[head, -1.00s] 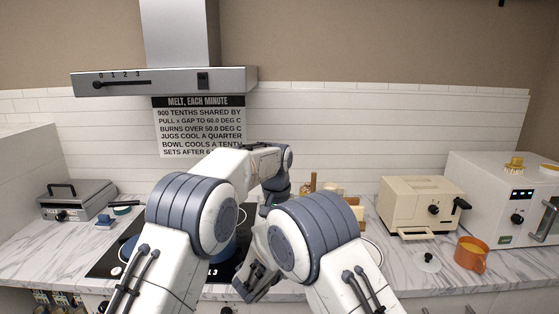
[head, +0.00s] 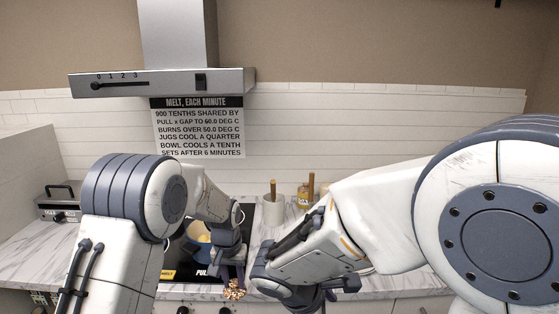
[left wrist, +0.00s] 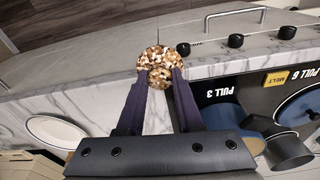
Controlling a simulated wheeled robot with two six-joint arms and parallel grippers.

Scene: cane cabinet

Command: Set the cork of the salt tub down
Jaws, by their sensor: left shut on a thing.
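The cork (head: 234,292), a speckled brown and cream piece, is at the tips of my left gripper (head: 232,283). In the left wrist view the cork (left wrist: 160,60) sits between the two dark fingers (left wrist: 158,80), which are shut on it. It appears over the counter's front strip; I cannot tell whether it touches the marble. My right gripper (head: 318,296) is low in the head view, largely hidden behind its own wrist, so its jaws are unclear. I cannot make out the salt tub for certain in either view.
The black hob (head: 185,262) lies behind my left gripper, with a bowl of yellow stuff (head: 198,234) near it. A white crock (head: 273,212) and a jar (head: 304,198) stand at the back. The wrist view shows a white oval dish (left wrist: 57,132), a blue pan (left wrist: 300,105) and front knobs (left wrist: 236,40).

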